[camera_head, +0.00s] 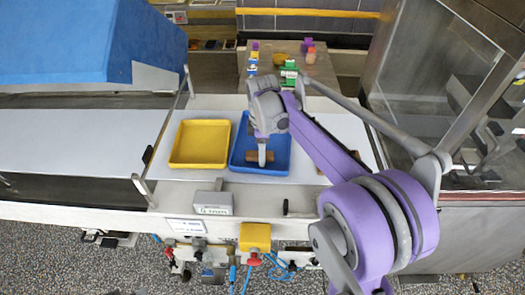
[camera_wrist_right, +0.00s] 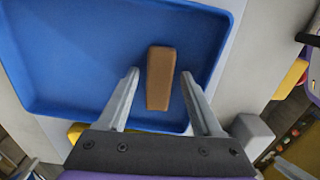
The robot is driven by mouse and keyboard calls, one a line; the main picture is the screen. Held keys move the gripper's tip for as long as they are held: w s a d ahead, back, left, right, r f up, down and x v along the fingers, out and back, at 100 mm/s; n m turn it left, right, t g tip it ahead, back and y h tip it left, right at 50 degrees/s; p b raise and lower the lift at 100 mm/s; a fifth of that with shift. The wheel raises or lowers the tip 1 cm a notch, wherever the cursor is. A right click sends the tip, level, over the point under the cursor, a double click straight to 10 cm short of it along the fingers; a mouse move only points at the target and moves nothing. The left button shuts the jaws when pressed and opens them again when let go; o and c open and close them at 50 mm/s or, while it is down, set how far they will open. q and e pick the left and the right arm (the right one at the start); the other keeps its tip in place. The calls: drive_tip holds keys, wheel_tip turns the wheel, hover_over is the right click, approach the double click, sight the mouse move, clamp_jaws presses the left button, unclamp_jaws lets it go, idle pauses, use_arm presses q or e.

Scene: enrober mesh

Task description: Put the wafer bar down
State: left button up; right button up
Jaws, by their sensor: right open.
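In the right wrist view, the wafer bar (camera_wrist_right: 160,80) lies lengthwise between my right gripper's two fingers, with a gap on both sides. My right gripper (camera_wrist_right: 159,76) is open. In the head view, the right gripper (camera_head: 262,162) points down over the bar and hides its middle. The blue tray (camera_wrist_right: 60,85) also fills much of the wrist view. My left gripper is not in view.
A yellow tray (camera_head: 200,145) stands empty just left of the blue one. The white surface (camera_head: 80,138) further left is clear. A glass-sided machine (camera_head: 430,70) stands at right. A table (camera_head: 322,68) with small coloured objects is at the back. A grey box (camera_head: 213,203) sits in front.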

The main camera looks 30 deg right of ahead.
wheel_tip(320, 180, up, 12)
drive_tip(key=shift+r+p, duration=0.15)
drive_tip(key=shift+p, duration=0.3)
